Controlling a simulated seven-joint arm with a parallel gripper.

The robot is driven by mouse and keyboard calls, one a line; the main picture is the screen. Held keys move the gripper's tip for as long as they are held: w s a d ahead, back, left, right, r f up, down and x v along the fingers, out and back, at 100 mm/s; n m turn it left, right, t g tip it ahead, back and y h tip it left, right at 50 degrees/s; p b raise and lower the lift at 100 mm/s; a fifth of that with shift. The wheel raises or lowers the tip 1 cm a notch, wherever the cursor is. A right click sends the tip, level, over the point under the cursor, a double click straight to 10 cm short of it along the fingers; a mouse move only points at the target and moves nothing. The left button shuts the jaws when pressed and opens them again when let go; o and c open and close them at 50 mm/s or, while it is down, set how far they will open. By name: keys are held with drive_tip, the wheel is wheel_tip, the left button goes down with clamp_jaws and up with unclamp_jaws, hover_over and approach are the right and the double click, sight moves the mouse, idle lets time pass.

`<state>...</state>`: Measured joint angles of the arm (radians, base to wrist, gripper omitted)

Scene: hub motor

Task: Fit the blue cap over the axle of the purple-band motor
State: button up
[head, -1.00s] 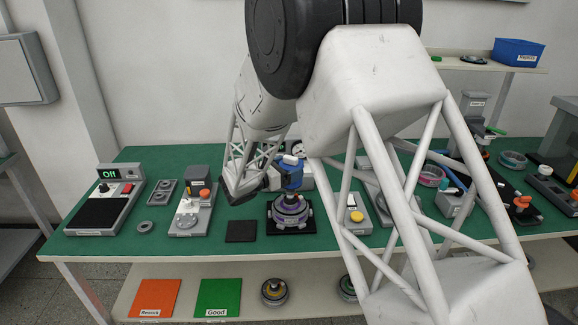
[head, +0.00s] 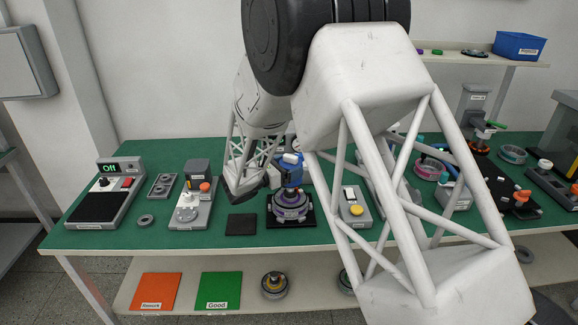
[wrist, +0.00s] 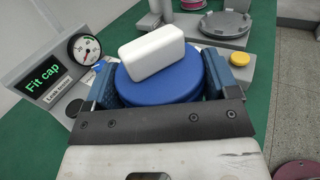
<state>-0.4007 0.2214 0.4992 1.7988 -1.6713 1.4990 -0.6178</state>
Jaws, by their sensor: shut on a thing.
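The blue cap (wrist: 158,91) is round, with a white block (wrist: 152,55) on top, and sits between my gripper's blue fingers (wrist: 158,80) in the wrist view. My gripper (head: 291,181) is shut on the cap. In the head view it is right above the purple-band motor (head: 290,213), which stands on a black square base (head: 308,222). The axle is hidden by the gripper and cap. I cannot tell whether the cap touches the motor. The motor is hidden below the cap in the wrist view.
A gauge (wrist: 85,48) beside a "Fit cap" display (wrist: 42,82) stands close to the cap. A box with a yellow button (head: 357,211) is right of the motor; a dark pad (head: 241,223) and a grey station (head: 190,210) are left. My forearm hides part of the right bench.

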drive_tip(key=shift+f, duration=1)
drive_tip(key=shift+f, duration=0.15)
drive_tip(key=shift+f, duration=1.1)
drive_tip(key=shift+f, duration=0.25)
drive_tip(key=shift+f, duration=0.85)
drive_tip(key=o, duration=0.9)
drive_tip(key=shift+s+a, duration=0.1)
drive_tip(key=shift+a, duration=0.05)
